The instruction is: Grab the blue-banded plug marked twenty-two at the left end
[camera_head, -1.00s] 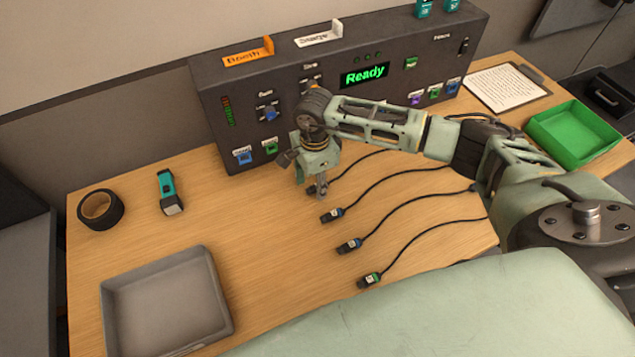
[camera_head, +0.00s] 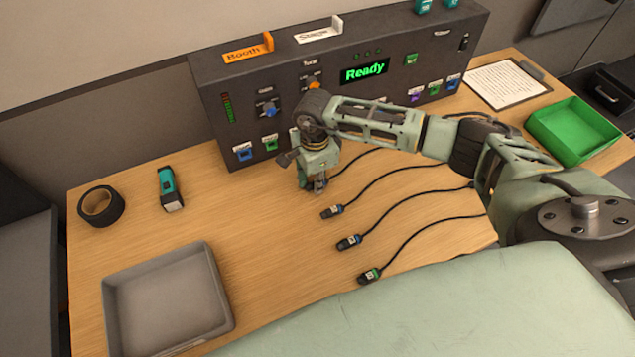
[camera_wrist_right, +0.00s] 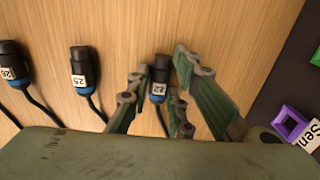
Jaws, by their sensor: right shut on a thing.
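The blue-banded plug marked 22 (camera_wrist_right: 158,82) is black with a white label and lies between the fingers of my right gripper (camera_wrist_right: 160,82) in the right wrist view. My right gripper (camera_head: 317,186) is low over the table in front of the console and is shut on that plug. In the head view the gripper mostly hides the plug. Another blue-banded plug (camera_head: 348,242), marked 25 (camera_wrist_right: 82,68), lies apart from the fingers. My left gripper is not in view.
More cabled plugs lie on the table, including a green-banded one (camera_head: 370,275). The console (camera_head: 390,70) stands behind the gripper. A grey tray (camera_head: 222,300), black tape roll (camera_head: 100,205) and teal flashlight (camera_head: 170,189) are left; a green tray (camera_head: 572,130) is right.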

